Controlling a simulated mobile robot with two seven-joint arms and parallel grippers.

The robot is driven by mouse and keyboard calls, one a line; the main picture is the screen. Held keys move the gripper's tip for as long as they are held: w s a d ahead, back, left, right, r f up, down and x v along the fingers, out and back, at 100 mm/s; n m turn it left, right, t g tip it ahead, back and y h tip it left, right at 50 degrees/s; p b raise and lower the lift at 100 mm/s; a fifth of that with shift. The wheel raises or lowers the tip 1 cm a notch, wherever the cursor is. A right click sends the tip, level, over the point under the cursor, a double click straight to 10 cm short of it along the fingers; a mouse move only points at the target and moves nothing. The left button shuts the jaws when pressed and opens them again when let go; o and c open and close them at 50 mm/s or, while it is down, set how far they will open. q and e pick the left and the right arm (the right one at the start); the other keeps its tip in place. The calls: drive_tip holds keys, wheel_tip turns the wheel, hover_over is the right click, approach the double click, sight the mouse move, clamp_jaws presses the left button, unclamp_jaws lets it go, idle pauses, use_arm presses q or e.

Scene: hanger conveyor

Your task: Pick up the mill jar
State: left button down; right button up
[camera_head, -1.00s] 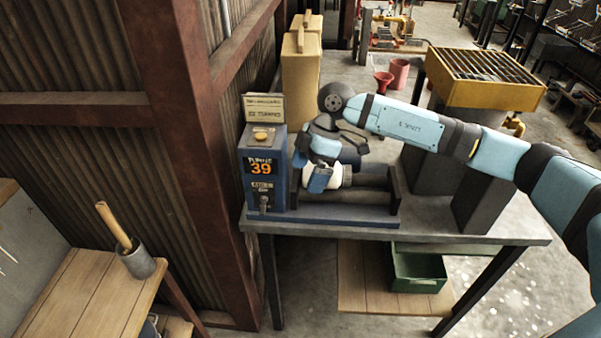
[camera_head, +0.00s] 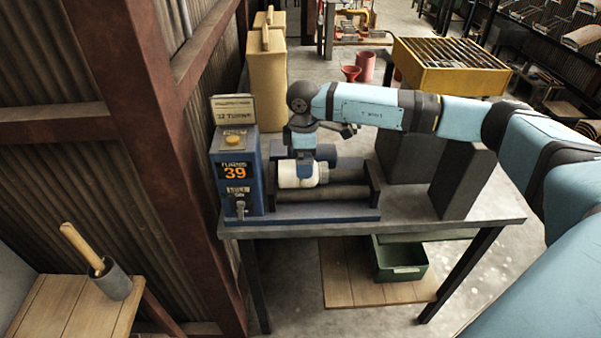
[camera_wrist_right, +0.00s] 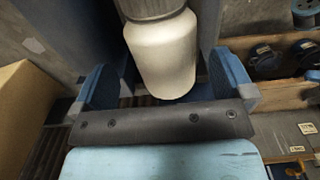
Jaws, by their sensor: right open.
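In the right wrist view the jar (camera_wrist_right: 163,60) lies between the two blue fingers of my open gripper (camera_wrist_right: 163,78). My left gripper is not in view.
The mill's blue control box (camera_head: 236,180) showing 39 stands just left of the jar. Dark upright blocks (camera_head: 465,180) stand right of the rollers. A yellow case (camera_head: 267,80) and a yellow grated box (camera_head: 450,65) are behind. A green bin (camera_head: 400,262) sits below.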

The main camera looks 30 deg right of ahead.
wheel_tip(320, 180, down, 5)
drive_tip(key=shift+s+r+p, duration=0.1)
drive_tip(key=shift+s+p, duration=0.05)
drive_tip(key=shift+p, duration=0.15)
drive_tip(key=c, duration=1.4)
